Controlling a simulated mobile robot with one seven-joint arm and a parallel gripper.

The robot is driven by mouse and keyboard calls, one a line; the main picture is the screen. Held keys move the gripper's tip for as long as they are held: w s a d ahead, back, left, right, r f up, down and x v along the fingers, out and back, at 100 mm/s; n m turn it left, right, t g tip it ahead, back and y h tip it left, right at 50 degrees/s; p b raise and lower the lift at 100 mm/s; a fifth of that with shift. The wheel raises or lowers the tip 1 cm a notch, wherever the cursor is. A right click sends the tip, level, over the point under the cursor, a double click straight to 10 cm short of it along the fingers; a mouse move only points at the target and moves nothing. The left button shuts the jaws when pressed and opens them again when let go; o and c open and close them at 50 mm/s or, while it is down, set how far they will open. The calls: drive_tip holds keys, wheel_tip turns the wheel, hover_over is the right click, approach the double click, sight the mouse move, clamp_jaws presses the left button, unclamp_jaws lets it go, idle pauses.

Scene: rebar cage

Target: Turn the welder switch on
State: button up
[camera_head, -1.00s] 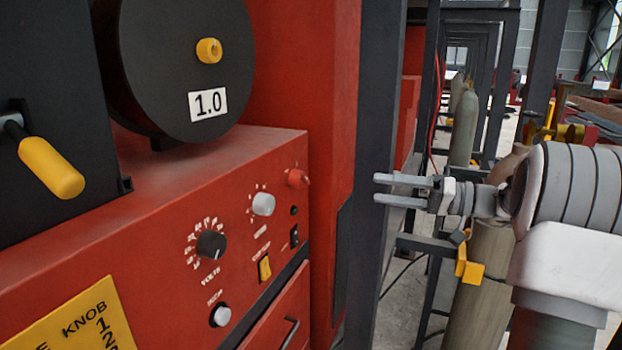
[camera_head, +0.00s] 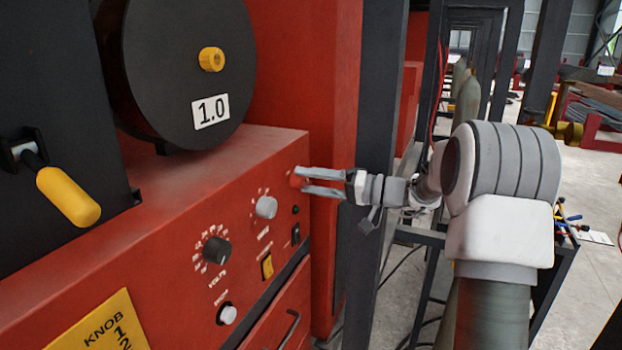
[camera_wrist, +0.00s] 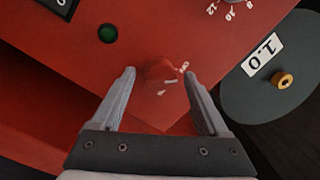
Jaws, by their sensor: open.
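The red welder machine (camera_head: 180,230) fills the left of the head view. A small red rotary switch (camera_head: 296,181) sits at the upper right of its front panel, partly hidden by my fingers. In the wrist view the red switch (camera_wrist: 160,72) has pale marks beside it. My gripper (camera_head: 302,180) is open in front of the panel. In the wrist view my gripper's fingers (camera_wrist: 159,75) stand on either side of the switch. I cannot tell whether they touch it.
Below are a grey knob (camera_head: 266,207), a black volts knob (camera_head: 216,250), a yellow rocker (camera_head: 267,266) and a black rocker (camera_head: 296,233). A dark green light (camera_wrist: 108,33) is near the switch. A dark upright post (camera_head: 378,150) stands close to my arm.

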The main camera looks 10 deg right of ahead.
clamp_jaws()
idle(0.4)
drive_tip(key=shift+f+m+b, duration=0.1)
drive_tip(key=shift+m+b, duration=0.2)
drive_tip(key=shift+f+m+b, duration=0.1)
drive_tip(key=shift+m+b, duration=0.8)
drive_tip(key=shift+m, duration=0.3)
drive_tip(key=m+t+b, duration=0.1)
drive_tip(key=m, duration=0.4)
drive_tip(key=shift+s+m, duration=0.1)
drive_tip(key=shift+m, duration=0.3)
drive_tip(key=m+p, duration=0.1)
drive_tip(key=m, duration=0.4)
drive_tip(key=shift+m+t, duration=0.3)
drive_tip(key=shift+m, duration=0.1)
drive_tip(key=shift+a+m+t+p, duration=0.1)
drive_tip(key=shift+m+t+p, duration=0.2)
drive_tip(key=shift+m+p, duration=1.3)
drive_tip(key=shift+f+m+b, duration=0.1)
drive_tip(key=shift+m+b, duration=0.5)
drive_tip(key=shift+m, duration=0.2)
